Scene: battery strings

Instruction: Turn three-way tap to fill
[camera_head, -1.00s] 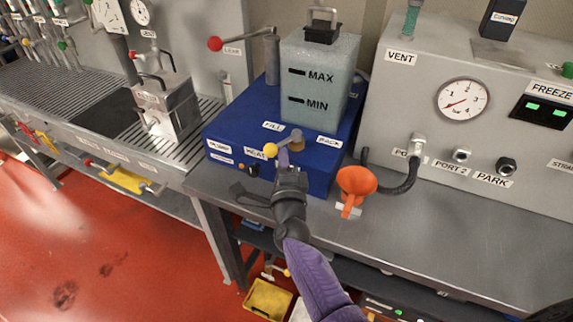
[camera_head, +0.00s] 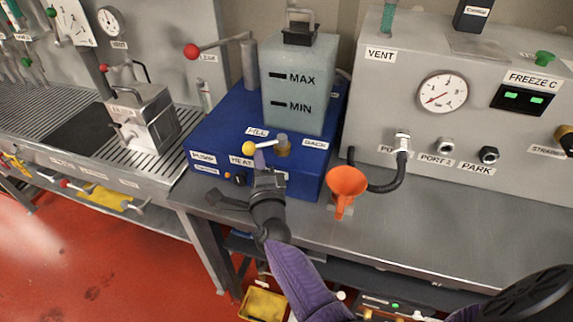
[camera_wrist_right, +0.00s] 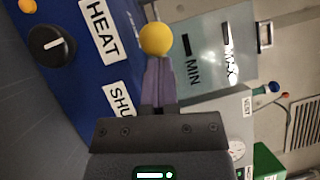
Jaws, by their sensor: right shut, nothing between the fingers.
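The three-way tap (camera_head: 282,145) is a brass fitting on top of the blue unit (camera_head: 222,135). Its lever ends in a yellow ball (camera_head: 248,148), which points left and slightly toward the front, near the FILL label (camera_head: 257,131). The BACK label (camera_head: 315,144) is to the right of the tap. My right gripper (camera_head: 259,160) is shut and empty, with its purple fingertips right at the yellow ball. In the wrist view the yellow ball (camera_wrist_right: 155,39) sits at the ends of the closed fingers (camera_wrist_right: 159,75), seemingly touching. My left gripper is not in view.
A grey-green tank (camera_head: 300,85) with MAX and MIN marks stands behind the tap. A red-knobbed lever (camera_head: 192,51) rises behind left. An orange funnel (camera_head: 346,183) and a black hose (camera_head: 385,187) are to the right. A gauge panel (camera_head: 400,110) stands at the right.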

